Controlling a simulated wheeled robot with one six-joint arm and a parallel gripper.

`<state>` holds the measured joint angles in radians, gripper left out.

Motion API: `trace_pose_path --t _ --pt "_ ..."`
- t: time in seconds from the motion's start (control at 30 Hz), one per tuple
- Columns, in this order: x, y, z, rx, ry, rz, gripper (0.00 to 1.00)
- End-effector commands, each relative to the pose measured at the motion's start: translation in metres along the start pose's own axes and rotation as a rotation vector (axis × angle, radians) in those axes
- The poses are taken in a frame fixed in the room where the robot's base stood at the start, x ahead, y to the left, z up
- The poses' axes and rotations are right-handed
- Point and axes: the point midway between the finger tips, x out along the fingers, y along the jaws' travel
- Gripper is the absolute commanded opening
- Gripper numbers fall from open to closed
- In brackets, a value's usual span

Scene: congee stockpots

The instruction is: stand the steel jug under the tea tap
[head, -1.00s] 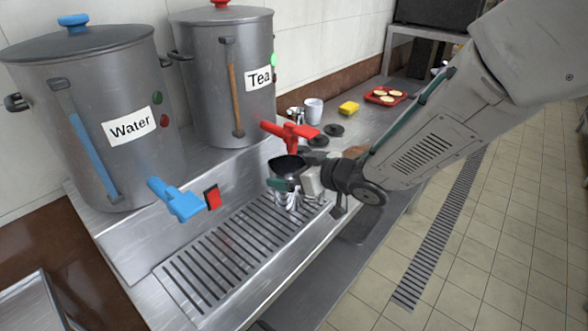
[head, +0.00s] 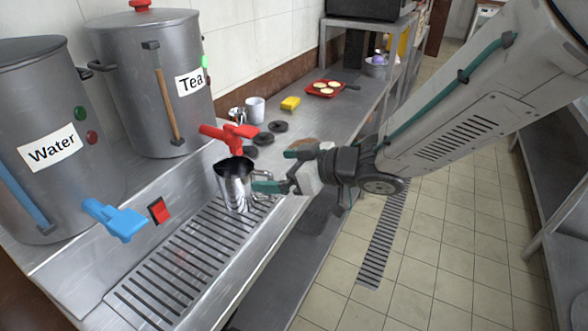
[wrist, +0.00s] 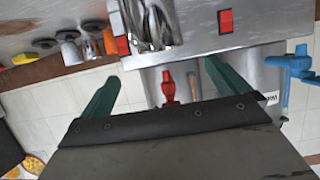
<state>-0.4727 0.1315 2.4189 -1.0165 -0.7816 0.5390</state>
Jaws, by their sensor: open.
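The steel jug (head: 236,188) stands upright on the slotted drip grate, its dark mouth just below the red tea tap (head: 232,137). From this angle I cannot tell whether it is exactly centred under the spout. My gripper (head: 277,170) is open at the right of the jug, by its handle. One teal finger is close to the handle; I cannot tell whether they touch. In the wrist view, both green fingers of my gripper (wrist: 163,90) are spread with the red tea tap (wrist: 168,87) showing between them. The shiny jug (wrist: 150,25) shows beyond them.
The Tea pot (head: 155,85) and Water pot (head: 45,130) stand behind the drip grate (head: 180,262). The blue water tap (head: 115,220) juts out at the left. A white cup (head: 255,110), yellow sponge (head: 290,103) and red tray (head: 322,91) sit farther along the counter. Floor at right is clear.

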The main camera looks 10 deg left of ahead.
Motion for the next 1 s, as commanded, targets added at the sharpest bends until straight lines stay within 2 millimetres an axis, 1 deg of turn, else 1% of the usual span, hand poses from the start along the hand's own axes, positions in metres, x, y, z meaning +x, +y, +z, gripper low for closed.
trace_pose_path --t 0.27,0.37,0.43,0.47,0.5,0.57,0.6,0.67,0.7,0.77,0.8,0.87,0.9,0.97,1.0 --pt "-0.003 0.002 0.000 0.000 -0.003 0.010 1.00" --pt "-0.017 0.021 -0.003 -0.004 -0.029 0.093 1.00" --pt "-0.039 0.048 -0.004 0.002 -0.074 0.215 1.00" --pt "-0.053 0.061 -0.004 0.010 -0.102 0.280 1.00" --pt "-0.076 0.079 -0.002 0.027 -0.145 0.376 1.00" --pt "-0.118 0.103 0.002 0.069 -0.222 0.522 1.00" --pt "-0.148 0.114 0.008 0.111 -0.280 0.613 1.00" --pt "-0.193 0.122 0.018 0.185 -0.369 0.729 1.00" --pt "-0.223 0.122 0.027 0.243 -0.429 0.793 1.00" --pt "-0.265 0.113 0.040 0.340 -0.519 0.867 1.00" --pt "-0.290 0.102 0.049 0.412 -0.577 0.901 1.00" --pt "-0.324 0.079 0.061 0.525 -0.660 0.929 1.00" --pt "-0.342 0.061 0.068 0.598 -0.710 0.932 1.00" --pt "-0.363 0.032 0.077 0.702 -0.775 0.916 1.00" --pt "-0.374 0.013 0.082 0.764 -0.811 0.897 1.00"
